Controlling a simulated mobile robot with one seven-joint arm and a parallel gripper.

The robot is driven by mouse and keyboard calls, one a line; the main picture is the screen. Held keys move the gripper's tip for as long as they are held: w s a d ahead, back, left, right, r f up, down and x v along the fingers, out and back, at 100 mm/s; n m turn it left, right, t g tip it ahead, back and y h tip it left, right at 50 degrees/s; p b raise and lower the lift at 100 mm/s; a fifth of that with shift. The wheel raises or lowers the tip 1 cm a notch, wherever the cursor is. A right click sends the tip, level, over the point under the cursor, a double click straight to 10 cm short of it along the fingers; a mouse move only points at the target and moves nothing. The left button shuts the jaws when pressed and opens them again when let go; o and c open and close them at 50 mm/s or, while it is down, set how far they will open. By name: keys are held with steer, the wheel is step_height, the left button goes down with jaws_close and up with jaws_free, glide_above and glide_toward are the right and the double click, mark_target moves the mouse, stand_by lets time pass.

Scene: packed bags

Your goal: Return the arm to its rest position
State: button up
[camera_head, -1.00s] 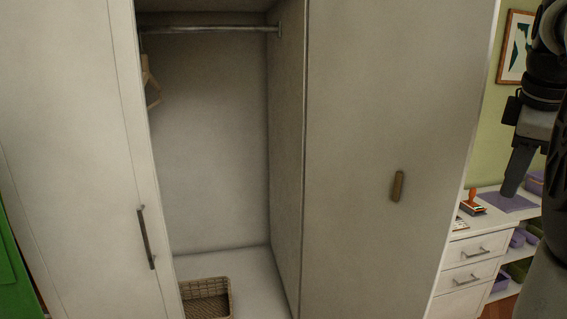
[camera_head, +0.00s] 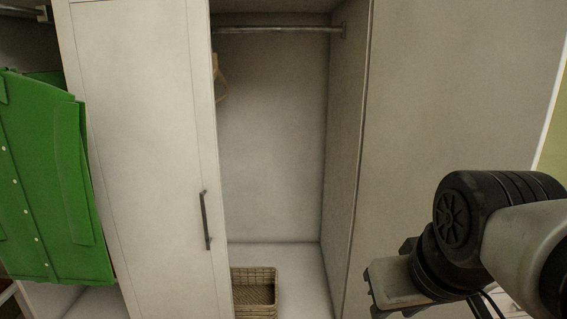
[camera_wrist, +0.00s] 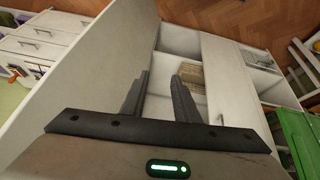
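My gripper (camera_wrist: 160,86) shows in the wrist view with its two dark fingers apart and nothing between them, in front of the open wardrobe. In the head view my arm is at the lower right, bent, in front of the right wardrobe panel (camera_head: 450,90). The gripper's fingers are mostly hidden there by the arm and its own body.
The wardrobe's middle bay is open, with a hanging rail (camera_head: 285,29) and a wicker basket (camera_head: 254,284) at the bottom. A white door (camera_head: 150,150) with a dark handle is left of it. A green garment (camera_head: 45,170) hangs at the far left. Wooden floor (camera_wrist: 215,15) shows in the wrist view.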

step_height(320, 180, up, 12)
steer(key=s+a+p, duration=0.1)
steer(key=p, duration=1.2)
steer(key=shift+s+a+m+p, duration=0.25)
steer(key=shift+a+m+p, duration=0.05)
steer(key=shift+a+p, duration=0.1)
